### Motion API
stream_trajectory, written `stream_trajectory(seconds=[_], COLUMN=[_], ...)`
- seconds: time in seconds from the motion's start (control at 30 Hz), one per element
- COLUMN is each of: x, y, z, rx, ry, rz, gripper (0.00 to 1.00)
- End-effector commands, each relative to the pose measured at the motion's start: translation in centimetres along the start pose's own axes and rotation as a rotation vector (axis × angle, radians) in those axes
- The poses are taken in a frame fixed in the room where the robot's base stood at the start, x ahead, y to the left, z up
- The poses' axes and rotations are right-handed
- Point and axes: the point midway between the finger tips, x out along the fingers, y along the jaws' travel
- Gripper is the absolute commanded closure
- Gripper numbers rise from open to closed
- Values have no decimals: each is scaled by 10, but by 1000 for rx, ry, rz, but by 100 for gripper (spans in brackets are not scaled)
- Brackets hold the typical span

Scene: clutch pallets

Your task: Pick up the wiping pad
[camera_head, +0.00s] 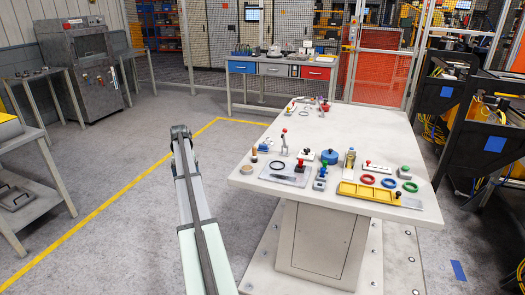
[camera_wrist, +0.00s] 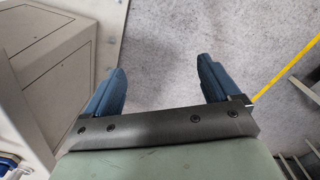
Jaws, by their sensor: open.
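The white worktable (camera_head: 335,130) carries several small parts, and I cannot tell for certain which of them is the wiping pad. A flat pale piece with a red part on top (camera_head: 377,167) lies at the table's right half, too small to identify. My gripper (camera_wrist: 160,85) shows in the wrist view with two blue fingers spread wide and nothing between them. It is over bare grey floor, beside the table's pale pedestal. In the head view my arm reaches up left of the table, apart from it, and the fingers cannot be made out.
On the table are a yellow tray (camera_head: 368,192), a grey plate (camera_head: 287,178), a blue round part (camera_head: 330,157), coloured rings (camera_head: 389,183) and knobbed pieces, close together at the front. The table's back right is clear. A yellow floor line (camera_head: 110,204) runs left of the table.

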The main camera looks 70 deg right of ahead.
Motion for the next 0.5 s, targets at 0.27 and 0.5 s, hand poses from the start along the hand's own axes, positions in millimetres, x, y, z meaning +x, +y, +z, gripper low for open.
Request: stream_trajectory(seconds=[0.27, 0.5], x=[-77, -141], y=[152, 283], z=[-84, -119], rx=[205, 362], ry=[1, 0], rz=[0, 1], gripper=[11, 11])
